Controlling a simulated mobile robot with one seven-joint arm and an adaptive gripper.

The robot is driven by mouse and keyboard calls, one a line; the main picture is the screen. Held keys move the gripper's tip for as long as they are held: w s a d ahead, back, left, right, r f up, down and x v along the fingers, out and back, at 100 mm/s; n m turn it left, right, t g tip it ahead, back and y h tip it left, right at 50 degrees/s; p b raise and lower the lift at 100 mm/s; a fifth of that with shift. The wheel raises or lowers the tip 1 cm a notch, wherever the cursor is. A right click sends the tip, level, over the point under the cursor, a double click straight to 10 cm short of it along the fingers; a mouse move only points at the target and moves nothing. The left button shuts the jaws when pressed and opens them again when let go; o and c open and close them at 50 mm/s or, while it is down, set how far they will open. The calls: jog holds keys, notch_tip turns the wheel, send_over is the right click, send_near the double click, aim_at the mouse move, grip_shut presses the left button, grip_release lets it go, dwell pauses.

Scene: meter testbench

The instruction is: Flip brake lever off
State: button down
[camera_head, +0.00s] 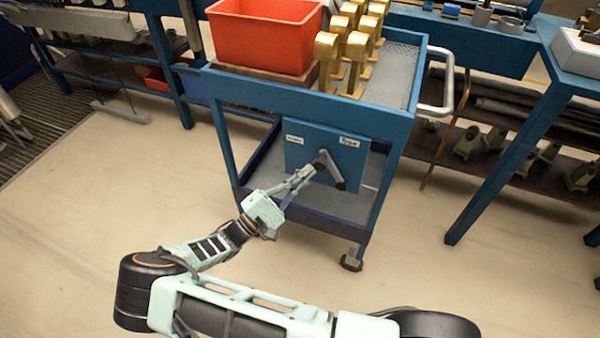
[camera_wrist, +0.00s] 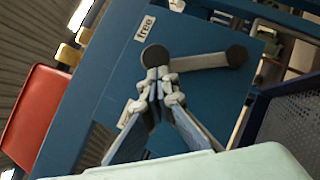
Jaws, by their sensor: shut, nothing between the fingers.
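The brake lever (camera_head: 331,169) is a grey bar with a dark round piece at each end, mounted on a blue panel (camera_head: 296,160) on the cart's side. It slants from upper left to lower right. The wrist view shows the lever (camera_wrist: 200,62) lying nearly level across the picture. My gripper (camera_head: 308,172) is shut and empty, with its tips close to the lever's upper end. In the wrist view, my gripper's tips (camera_wrist: 160,76) overlap the lower edge of the left dark round end (camera_wrist: 155,56). I cannot tell whether they touch it.
A label reading "free" (camera_head: 348,142) is at the panel's upper right; another label (camera_head: 294,139) at its upper left is unreadable. The blue cart (camera_head: 375,122) carries a red bin (camera_head: 262,40) and several brass pieces (camera_head: 357,50). Open floor (camera_head: 420,260) lies in front.

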aim_at(324, 170)
jog(key=d+r+m+g+p, duration=0.1)
jog(key=m, duration=0.1)
jog(key=s+d+r+m+g+p, duration=0.1)
jog(key=r+p, duration=0.1)
jog(key=shift+d+m+g, duration=0.25)
jog(key=shift+m+g, duration=0.05)
jog(key=shift+m, duration=0.1)
jog(key=shift+s+d+r+m+g+y+p, duration=0.15)
jog(key=shift+d+m+g+y+p, duration=0.2)
jog(key=shift+p, duration=0.2)
jog(key=shift+s+d+r+m+g+y+p, duration=0.15)
jog(key=shift+d+m+y+p, duration=0.15)
jog(key=shift+m+p, duration=0.2)
jog(key=shift+d+m+p, duration=0.35)
jog(key=shift+d+p, duration=0.05)
jog(key=shift+f, duration=0.1)
